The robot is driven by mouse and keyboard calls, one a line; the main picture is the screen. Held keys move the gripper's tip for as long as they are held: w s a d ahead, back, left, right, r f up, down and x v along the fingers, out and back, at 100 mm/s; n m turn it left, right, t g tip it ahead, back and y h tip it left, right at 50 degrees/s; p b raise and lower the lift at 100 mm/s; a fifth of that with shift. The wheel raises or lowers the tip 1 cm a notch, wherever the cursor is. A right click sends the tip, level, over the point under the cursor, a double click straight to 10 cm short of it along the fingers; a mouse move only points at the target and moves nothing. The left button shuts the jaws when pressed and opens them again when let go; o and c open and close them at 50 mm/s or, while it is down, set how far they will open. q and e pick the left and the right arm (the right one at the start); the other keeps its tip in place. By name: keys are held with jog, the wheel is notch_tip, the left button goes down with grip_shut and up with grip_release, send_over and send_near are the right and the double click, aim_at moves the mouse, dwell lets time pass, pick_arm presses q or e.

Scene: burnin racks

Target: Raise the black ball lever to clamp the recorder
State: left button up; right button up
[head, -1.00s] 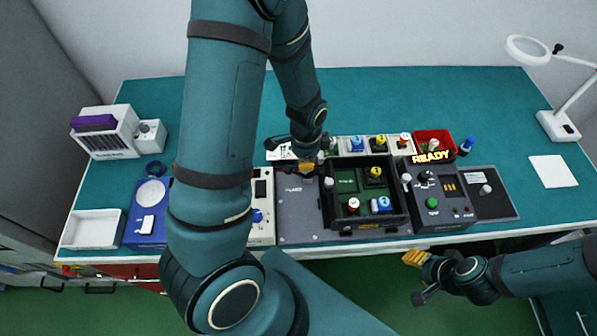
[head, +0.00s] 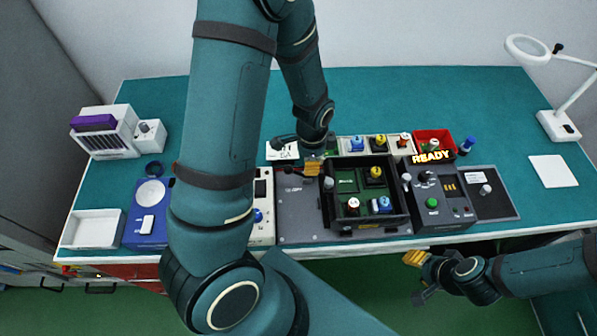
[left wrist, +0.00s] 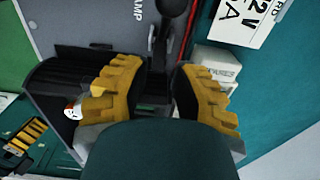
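The black ball lever (left wrist: 172,8) shows at the top of the left wrist view, beside the letters "AMP" on a grey plate (left wrist: 95,22). The same grey plate (head: 298,215) lies left of a black open-topped tray (head: 340,226) in the head view. My left gripper (head: 313,167) is over the back left corner of this tray. In the left wrist view its yellow fingers (left wrist: 165,80) are apart, with the lever's lower part beyond the gap; I cannot tell whether they touch it. I cannot single out the recorder. My right gripper (head: 416,258) hangs in front of the table edge.
My left arm hides part of the table. The back of the table is clear.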

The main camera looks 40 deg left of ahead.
pick_arm(q)
jog(key=shift+o, duration=1.3)
jog(key=shift+r+p, duration=1.3)
jog(key=shift+r, duration=0.4)
jog(key=shift+r+p, duration=0.65)
jog(key=shift+r, duration=2.15)
